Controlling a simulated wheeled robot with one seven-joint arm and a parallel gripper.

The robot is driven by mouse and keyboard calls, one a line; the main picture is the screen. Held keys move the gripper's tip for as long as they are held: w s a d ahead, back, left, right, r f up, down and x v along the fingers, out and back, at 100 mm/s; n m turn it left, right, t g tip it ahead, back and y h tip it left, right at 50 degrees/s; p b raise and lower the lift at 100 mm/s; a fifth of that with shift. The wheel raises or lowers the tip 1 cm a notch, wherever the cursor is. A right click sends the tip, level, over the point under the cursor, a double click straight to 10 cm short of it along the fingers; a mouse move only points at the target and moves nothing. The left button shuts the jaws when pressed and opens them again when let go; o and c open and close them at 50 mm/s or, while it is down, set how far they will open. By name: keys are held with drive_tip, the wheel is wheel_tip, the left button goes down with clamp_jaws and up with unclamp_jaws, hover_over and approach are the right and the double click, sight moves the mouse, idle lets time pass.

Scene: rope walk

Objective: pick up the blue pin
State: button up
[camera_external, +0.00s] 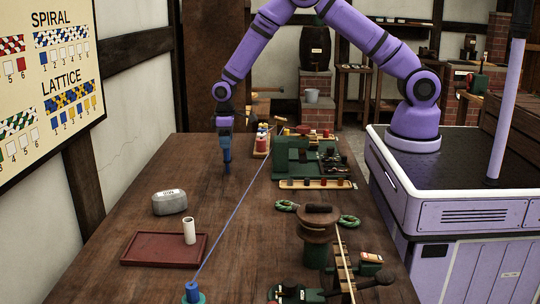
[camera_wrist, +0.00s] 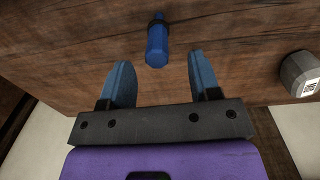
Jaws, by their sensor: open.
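The blue pin (camera_wrist: 157,42) shows in the wrist view as a short blue cylinder with a dark end, over the wooden table (camera_wrist: 230,45). It lies just beyond the gap between the two blue fingers of my gripper (camera_wrist: 160,65). The fingers are apart with nothing between them. In the external view my gripper (camera_external: 226,148) points down above the table's left half. The blue shape at its lower end (camera_external: 228,168) blends with the fingers, so pin and fingertips are hard to tell apart there.
A grey labelled block (camera_external: 170,203), a dark red tray (camera_external: 135,252) and a white cylinder (camera_external: 190,231) are at front left. A blue cord (camera_external: 236,226) runs taut from a blue-topped post (camera_external: 193,291) toward the back. A green machine (camera_external: 292,156) stands right of my gripper.

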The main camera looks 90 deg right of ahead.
sight(227, 160)
drive_tip(key=f, duration=0.5)
drive_tip(key=shift+d, duration=0.2)
drive_tip(key=c, duration=1)
